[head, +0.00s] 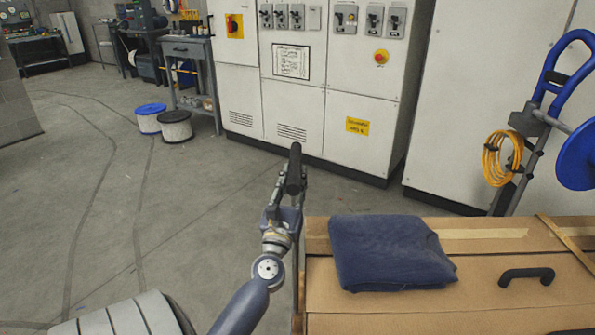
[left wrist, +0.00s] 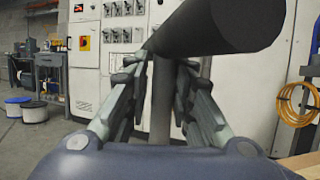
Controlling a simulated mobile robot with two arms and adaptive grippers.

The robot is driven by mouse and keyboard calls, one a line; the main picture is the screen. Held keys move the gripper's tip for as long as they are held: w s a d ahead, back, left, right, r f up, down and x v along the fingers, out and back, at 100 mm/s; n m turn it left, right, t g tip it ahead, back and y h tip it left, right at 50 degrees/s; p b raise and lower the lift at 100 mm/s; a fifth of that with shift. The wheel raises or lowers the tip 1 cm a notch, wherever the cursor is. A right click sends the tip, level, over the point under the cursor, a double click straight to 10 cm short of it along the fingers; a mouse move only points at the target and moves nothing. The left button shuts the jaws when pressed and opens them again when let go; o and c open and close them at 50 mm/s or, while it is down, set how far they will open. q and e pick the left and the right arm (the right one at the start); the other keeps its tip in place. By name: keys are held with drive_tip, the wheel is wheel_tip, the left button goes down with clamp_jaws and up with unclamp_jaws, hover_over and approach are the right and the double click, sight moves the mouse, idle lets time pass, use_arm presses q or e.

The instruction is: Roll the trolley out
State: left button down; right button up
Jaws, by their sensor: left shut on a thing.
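My left gripper (head: 286,200) is at the left end of the trolley's dark push bar (head: 295,168). In the left wrist view the gripper's fingers (left wrist: 160,90) are closed around the handle, with a grey upright post (left wrist: 162,105) between them and the thick dark bar (left wrist: 215,28) just above. A folded navy cloth (head: 388,250) lies on the box. The trolley's deck and wheels are hidden. My right gripper is not in view.
Pale electrical cabinets (head: 330,110) stand just beyond the trolley. A hand truck with a blue handle (head: 562,70) and a coiled orange cable (head: 500,160) stands at the right. Two drums (head: 175,128) sit by a grey bench (head: 190,60). The floor (head: 90,190) at left is open.

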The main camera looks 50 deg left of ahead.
use_arm(q)
drive_tip(key=shift+s+a+r, duration=0.1)
drive_tip(key=shift+a+r, duration=0.1)
drive_tip(key=shift+r, duration=0.45)
drive_tip(key=c, duration=1.5)
unclamp_jaws()
drive_tip(key=shift+f, duration=0.25)
drive_tip(key=shift+d+f, duration=0.1)
drive_tip(key=v, duration=1.1)
drive_tip(key=shift+s+d+f, duration=0.15)
drive_tip(key=shift+s+f, duration=0.05)
drive_tip(key=shift+f, duration=0.1)
